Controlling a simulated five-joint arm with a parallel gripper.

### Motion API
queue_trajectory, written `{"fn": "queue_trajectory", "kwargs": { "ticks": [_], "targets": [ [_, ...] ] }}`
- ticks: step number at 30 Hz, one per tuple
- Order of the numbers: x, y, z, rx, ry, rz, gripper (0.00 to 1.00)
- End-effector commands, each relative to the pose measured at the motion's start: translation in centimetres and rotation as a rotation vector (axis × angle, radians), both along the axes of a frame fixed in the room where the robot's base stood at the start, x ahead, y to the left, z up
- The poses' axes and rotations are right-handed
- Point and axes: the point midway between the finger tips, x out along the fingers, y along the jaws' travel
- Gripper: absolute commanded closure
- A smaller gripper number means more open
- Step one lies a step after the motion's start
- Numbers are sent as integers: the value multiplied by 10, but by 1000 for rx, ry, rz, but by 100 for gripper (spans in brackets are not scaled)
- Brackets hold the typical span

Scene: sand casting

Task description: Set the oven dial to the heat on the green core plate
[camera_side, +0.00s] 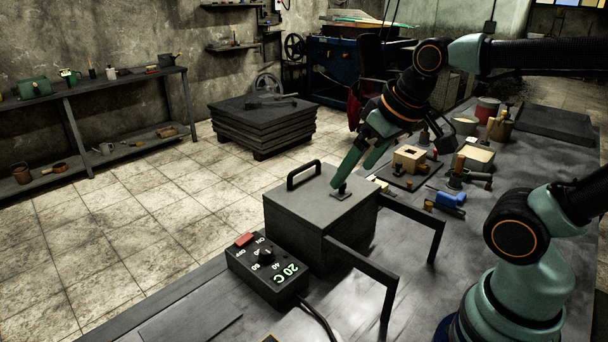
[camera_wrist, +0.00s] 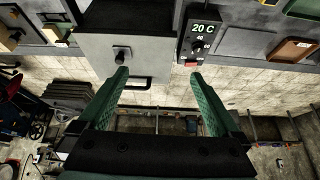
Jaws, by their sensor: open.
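The oven is a dark grey box (camera_side: 295,215) with a black handle and a small black knob (camera_side: 340,191) on its top. Its control box (camera_side: 262,282) stands beside it, with a black dial (camera_side: 265,256), a red switch (camera_side: 244,240) and a display reading 20 C. In the wrist view the dial (camera_wrist: 197,43) is beyond my right fingertip. My gripper (camera_side: 352,176) is open and empty above the oven top, one fingertip close to the knob; contact is unclear. A green-edged item (camera_wrist: 304,9) is cut off at the wrist view's top right; I cannot tell if it is the core plate.
Two dark bracket-like rails (camera_side: 372,272) stand at the oven's right side. Wooden blocks (camera_side: 411,158), a blue tool (camera_side: 452,198) and pots crowd the bench behind. A brown-framed tray (camera_wrist: 292,51) lies right of the control box in the wrist view.

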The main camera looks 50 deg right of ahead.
Motion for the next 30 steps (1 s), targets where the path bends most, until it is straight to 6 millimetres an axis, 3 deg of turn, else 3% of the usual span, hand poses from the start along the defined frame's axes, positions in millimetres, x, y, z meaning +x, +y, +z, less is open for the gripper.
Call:
{"fn": "queue_trajectory", "kwargs": {
  "ticks": [1, 2, 8, 19, 30],
  "targets": [
    [-3, 2, -2, -6, -7, 20, 19],
    [-3, 3, -3, -11, -8, 31, 31],
    [10, 12, -1, -105, 45, 252, 32],
    [69, 50, -8, -400, 204, 1164, 32],
    [120, 96, -49, -549, 252, 2070, 32]
  ]
}}
